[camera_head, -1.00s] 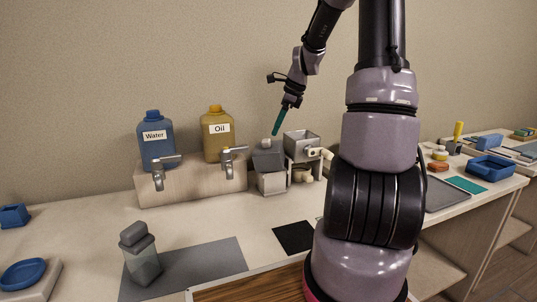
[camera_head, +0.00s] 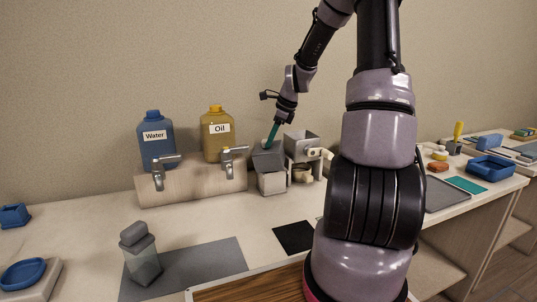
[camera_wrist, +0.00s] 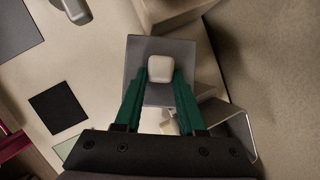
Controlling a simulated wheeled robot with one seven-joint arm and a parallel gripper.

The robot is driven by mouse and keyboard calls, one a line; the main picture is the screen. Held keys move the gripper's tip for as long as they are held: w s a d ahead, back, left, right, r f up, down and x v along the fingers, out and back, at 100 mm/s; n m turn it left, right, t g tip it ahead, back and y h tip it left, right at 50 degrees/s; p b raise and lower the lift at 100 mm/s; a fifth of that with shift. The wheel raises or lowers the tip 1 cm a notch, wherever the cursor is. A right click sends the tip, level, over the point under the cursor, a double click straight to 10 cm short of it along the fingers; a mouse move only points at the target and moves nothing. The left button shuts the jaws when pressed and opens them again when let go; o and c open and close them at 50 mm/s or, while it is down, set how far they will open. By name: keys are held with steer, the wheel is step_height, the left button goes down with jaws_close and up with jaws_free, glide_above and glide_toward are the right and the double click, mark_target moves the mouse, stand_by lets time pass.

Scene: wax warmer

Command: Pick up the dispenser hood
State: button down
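The dispenser hood (camera_head: 268,160) is a grey cover on a small pale block, to the right of the wooden tap stand. In the wrist view the hood (camera_wrist: 183,50) shows from above as a grey square with a rounded white knob (camera_wrist: 160,69). My gripper (camera_head: 268,146) points down at the hood's top, and its green fingers hide the knob in the head view. In the wrist view my gripper (camera_wrist: 160,76) has one finger on each side of the knob. The fingers look slightly apart from it; contact is not clear.
A grey metal hopper (camera_head: 302,143) with a pale handle stands close to the hood's right. Blue Water (camera_head: 155,140) and yellow Oil (camera_head: 217,135) jugs stand behind the taps at left. A black square mat (camera_head: 293,238) lies in front on clear counter.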

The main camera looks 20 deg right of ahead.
mark_target(272, 147)
steer(key=shift+r, duration=0.1)
steer(key=shift+d+r+y, duration=0.4)
steer(key=shift+r, duration=0.75)
steer(key=shift+d+r+y, duration=0.35)
steer(key=shift+r+y, duration=0.05)
steer(key=shift+r, duration=0.75)
steer(key=shift+d+r+y, duration=0.4)
steer(key=shift+r, duration=0.75)
steer(key=shift+f, duration=0.5)
steer(key=shift+f, duration=2.35)
stand_by(0.9)
jaws_free()
